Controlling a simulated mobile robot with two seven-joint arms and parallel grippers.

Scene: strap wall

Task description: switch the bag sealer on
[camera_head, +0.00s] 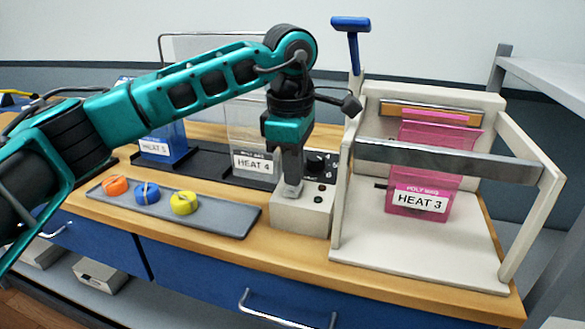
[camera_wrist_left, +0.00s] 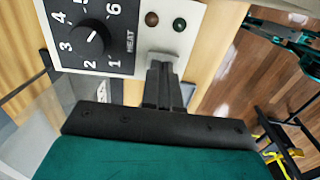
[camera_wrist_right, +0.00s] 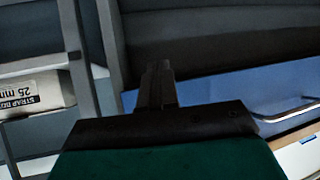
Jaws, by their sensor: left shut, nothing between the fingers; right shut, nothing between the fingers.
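The bag sealer (camera_head: 435,245) is a pale frame with a grey crossbar, standing at the right of the bench. Its control box (camera_head: 300,215) has a black heat dial (camera_head: 316,163) numbered around its knob, which also shows in the left wrist view (camera_wrist_left: 92,38). Two small dark lamps or buttons, one brown (camera_wrist_left: 152,18) and one green (camera_wrist_left: 180,24), sit beside the dial. My left gripper (camera_head: 290,190) is shut and empty, pointing down at the box top. Its tips (camera_wrist_left: 163,68) hide part of a light grey piece; contact is unclear. My right gripper (camera_wrist_right: 158,70) is shut, away from the sealer.
A pink bag labelled HEAT 3 (camera_head: 420,200) hangs in the sealer frame. A grey tray (camera_head: 215,218) holds orange, blue and yellow rolls. Bags labelled HEAT 5 (camera_head: 155,147) and HEAT 4 (camera_head: 253,164) stand behind.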

